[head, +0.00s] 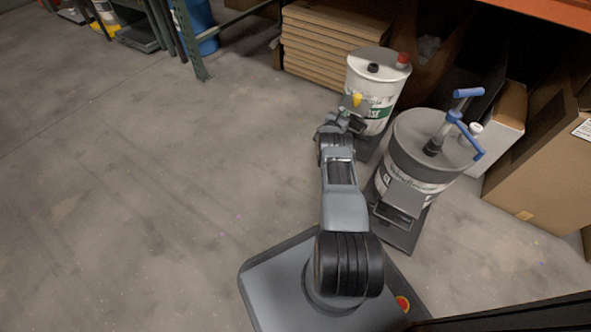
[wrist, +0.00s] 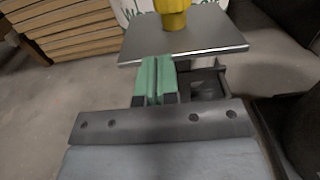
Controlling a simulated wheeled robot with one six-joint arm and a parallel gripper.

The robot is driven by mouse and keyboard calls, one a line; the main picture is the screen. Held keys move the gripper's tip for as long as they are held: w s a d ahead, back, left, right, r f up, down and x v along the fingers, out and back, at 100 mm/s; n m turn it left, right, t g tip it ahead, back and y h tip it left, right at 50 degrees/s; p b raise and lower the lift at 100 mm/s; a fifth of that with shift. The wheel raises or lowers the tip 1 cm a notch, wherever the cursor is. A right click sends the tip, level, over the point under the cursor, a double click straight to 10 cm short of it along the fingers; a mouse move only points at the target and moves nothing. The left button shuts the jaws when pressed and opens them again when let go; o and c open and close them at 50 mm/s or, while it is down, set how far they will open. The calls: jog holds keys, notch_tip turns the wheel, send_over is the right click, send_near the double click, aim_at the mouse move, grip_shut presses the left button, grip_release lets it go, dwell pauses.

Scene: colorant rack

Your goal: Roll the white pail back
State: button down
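The white pail (head: 375,88) stands upright with a dark cap and a red cap on its lid and green print on its side. A yellow tap (head: 357,99) is on its front, above a dark plate (head: 352,107). In the wrist view the yellow tap (wrist: 172,12) rises behind the plate (wrist: 190,40), and a dark bracket (wrist: 208,82) sits below it. My gripper (wrist: 157,80) has its green fingertips together just below the plate's near edge, left of the bracket's opening. I see nothing between them. In the head view my gripper (head: 345,121) is at the pail's front.
A grey-lidded pail (head: 415,150) with a blue-handled pump stands close on the right, on a dark base. Stacked flat cardboard (head: 310,50) is behind the white pail, and cartons (head: 545,150) stand at the right. The floor at the left (head: 150,180) is open.

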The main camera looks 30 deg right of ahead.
jog(key=p+v, duration=0.9)
jog(key=v, duration=0.5)
notch_tip(320, 180, up, 24)
jog(key=m+g+p, duration=0.6)
jog(key=m+p, duration=0.1)
jog(key=p, duration=0.1)
jog(key=s+a+r+m+g+y+p, duration=0.1)
jog(key=s+a+r+m+p, duration=0.15)
jog(key=r, duration=0.65)
jog(key=s+a+r+m+g+y+p, duration=0.1)
jog(key=s+a+r+m+g+p, duration=0.2)
jog(key=r, duration=0.6)
jog(key=s+a+r+m+t+y+p, duration=0.1)
jog(key=s+a+r+m+y+p, duration=0.2)
jog(key=s+a+r+p, duration=0.3)
jog(key=s+a+r+m+t+y+p, duration=0.2)
jog(key=s+a+r+m+y+p, duration=0.2)
jog(key=a+r, duration=0.7)
jog(key=s+a+r+m+t+y+p, duration=0.2)
jog(key=s+a+r+m+y+p, duration=0.2)
jog(key=s+a+r+p, duration=0.5)
notch_tip(320, 180, up, 5)
jog(key=s+y+p, duration=0.1)
jog(key=s+y, duration=0.1)
jog(key=shift+y, duration=0.4)
